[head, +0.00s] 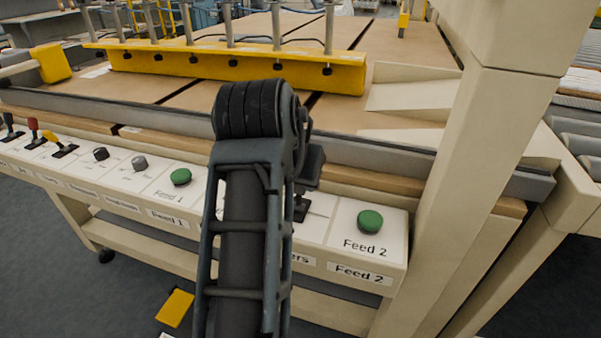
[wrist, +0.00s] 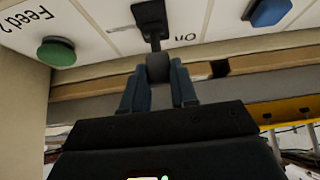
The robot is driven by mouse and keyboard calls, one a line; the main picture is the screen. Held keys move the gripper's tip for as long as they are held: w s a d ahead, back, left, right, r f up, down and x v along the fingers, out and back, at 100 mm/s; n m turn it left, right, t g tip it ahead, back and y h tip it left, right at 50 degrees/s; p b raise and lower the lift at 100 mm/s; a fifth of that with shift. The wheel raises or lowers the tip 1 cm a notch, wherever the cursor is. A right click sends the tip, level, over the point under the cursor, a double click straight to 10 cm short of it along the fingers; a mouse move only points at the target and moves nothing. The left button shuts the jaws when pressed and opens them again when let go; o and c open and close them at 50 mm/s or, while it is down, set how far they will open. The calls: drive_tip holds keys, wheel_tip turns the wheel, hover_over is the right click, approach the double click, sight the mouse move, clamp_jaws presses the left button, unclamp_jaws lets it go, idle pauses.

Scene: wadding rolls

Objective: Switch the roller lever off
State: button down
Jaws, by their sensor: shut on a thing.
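The roller lever's black base (head: 301,208) shows in the head view on the white panel, beside my arm, above a label whose visible end reads "ers". In the wrist view, where print is upside down, the lever base (wrist: 150,12) is at the top. Its dark round knob (wrist: 157,68) is on the machine side, near the print "ON". My gripper (wrist: 159,90) has a finger on each side of the knob and is shut on it. In the head view my gripper (head: 310,165) is mostly hidden by my wrist, and the knob is hidden.
The green Feed 2 button (head: 370,221) is right of the lever. Another green button (head: 181,177) and several levers line the panel's left. A beige post (head: 480,150) stands at right. A yellow bar (head: 235,67) spans the table behind.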

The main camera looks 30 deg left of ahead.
drive_tip(key=t, duration=0.1)
drive_tip(key=s+t+b, duration=0.1)
drive_tip(key=shift+s+d+f+t+y, duration=0.25)
drive_tip(key=shift+s+f+t+y, duration=0.05)
drive_tip(key=shift+t, duration=0.1)
drive_tip(key=shift+s+d+t+y+b, duration=0.1)
drive_tip(key=shift+s+t+y+b, duration=0.3)
drive_tip(key=shift+t+b, duration=0.5)
drive_tip(key=shift+s, duration=0.15)
drive_tip(key=c, duration=0.9)
unclamp_jaws()
drive_tip(key=p+v, duration=0.1)
drive_tip(key=v, duration=0.6)
drive_tip(key=shift+s+r, duration=0.1)
drive_tip(key=shift+s, duration=0.25)
